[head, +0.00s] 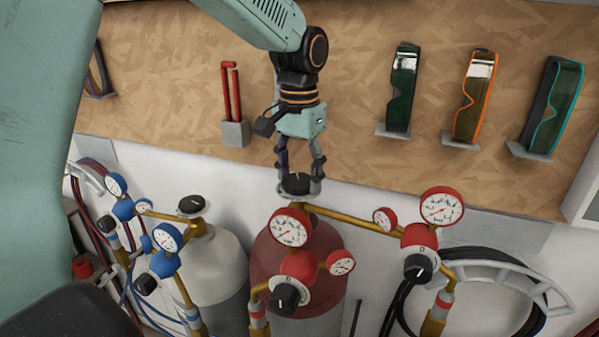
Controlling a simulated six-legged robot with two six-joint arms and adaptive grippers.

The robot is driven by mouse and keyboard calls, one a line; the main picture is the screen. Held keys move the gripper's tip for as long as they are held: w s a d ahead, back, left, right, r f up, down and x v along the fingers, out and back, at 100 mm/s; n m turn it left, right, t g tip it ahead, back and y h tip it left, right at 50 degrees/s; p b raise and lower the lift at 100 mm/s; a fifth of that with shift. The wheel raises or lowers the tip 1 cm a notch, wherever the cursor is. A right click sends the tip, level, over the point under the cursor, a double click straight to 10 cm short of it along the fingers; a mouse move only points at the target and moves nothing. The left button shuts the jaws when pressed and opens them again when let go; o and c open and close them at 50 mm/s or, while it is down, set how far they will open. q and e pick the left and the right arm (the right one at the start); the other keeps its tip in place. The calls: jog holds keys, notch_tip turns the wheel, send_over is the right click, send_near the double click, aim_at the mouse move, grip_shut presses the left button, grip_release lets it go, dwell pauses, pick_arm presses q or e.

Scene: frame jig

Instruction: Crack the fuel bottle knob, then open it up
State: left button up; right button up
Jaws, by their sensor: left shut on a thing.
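The red fuel bottle (338,240) stands at the bottom middle in the head view, partly hidden behind its gauges. Its black knob (297,187) sits on top, above a brass fitting. My left gripper (300,176) points down from above, with its fingers shut around the knob. The fingers hide part of the knob, so its turn angle is hard to read. The red regulator (297,266) with two white-faced gauges (290,227) is in front of the bottle. The needle readings are too small to tell. My right gripper is not in view.
A pale grey bottle (216,262) with a black knob (192,204) and blue regulators stands to the left. A brass pipe (350,219) runs right to another red regulator (420,237). Goggles (403,90) and a red tool (231,92) hang on the wooden wall board behind.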

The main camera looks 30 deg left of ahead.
aim_at(298, 180)
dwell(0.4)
pick_arm(q)
jog(key=o, duration=1.1)
jog(key=shift+s, duration=0.15)
jog(key=shift+o, duration=0.2)
jog(key=shift+r, duration=0.2)
notch_tip(298, 180, up, 12)
jog(key=shift+f, duration=0.2)
